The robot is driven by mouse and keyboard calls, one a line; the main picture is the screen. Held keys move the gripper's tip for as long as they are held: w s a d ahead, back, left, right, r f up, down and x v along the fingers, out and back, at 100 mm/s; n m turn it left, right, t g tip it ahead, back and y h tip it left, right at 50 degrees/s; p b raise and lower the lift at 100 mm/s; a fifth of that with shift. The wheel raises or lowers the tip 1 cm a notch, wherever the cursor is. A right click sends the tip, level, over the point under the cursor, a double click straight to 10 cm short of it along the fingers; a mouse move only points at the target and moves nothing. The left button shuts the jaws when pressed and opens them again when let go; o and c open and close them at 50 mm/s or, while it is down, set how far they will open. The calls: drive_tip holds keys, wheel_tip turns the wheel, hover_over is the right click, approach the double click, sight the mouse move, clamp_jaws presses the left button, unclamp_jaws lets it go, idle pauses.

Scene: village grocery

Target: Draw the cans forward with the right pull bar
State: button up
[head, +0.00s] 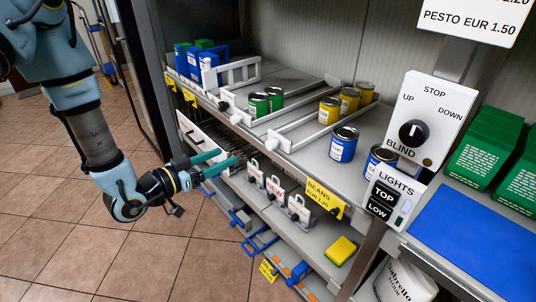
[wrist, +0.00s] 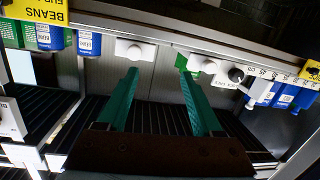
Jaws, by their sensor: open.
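The right pull bar (head: 280,143) is white, with its knobbed front end at the shelf edge left of the yellow cans (head: 328,110). In the upside-down wrist view, its white knob (wrist: 134,50) appears at the left. A second pull bar (head: 236,119) lies farther left, near two green cans (head: 258,105); its knob (wrist: 196,63) also shows. Blue cans (head: 343,145) stand at the right front. My gripper (head: 229,157) is open and empty, in front of and below the shelf edge. Its green fingers (wrist: 158,73) straddle neither knob.
A BEANS price tag (head: 325,199) hangs from the shelf edge. Small white clip-like holders (head: 276,190) stand on the shelf below, near my gripper. A BLIND control box (head: 415,125) and LIGHTS panel (head: 390,197) are at the right. Tiled floor (head: 150,250) lies free at left.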

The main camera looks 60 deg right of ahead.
sight(268, 146)
drive_tip(key=shift+m+g+h, duration=0.3)
drive_tip(key=shift+g+h, duration=0.2)
drive_tip(key=shift+g, duration=0.4)
drive_tip(key=s+d, duration=0.2)
drive_tip(key=d, duration=0.1)
drive_tip(key=s+d+p, duration=0.1)
drive_tip(key=s+d, duration=0.2)
drive_tip(key=d, duration=0.1)
drive_tip(key=s+d+p, duration=0.1)
drive_tip(key=s+d, duration=0.1)
drive_tip(key=d, duration=0.2)
drive_tip(key=shift+s, duration=0.2)
drive_tip(key=shift+a, duration=0.1)
clamp_jaws()
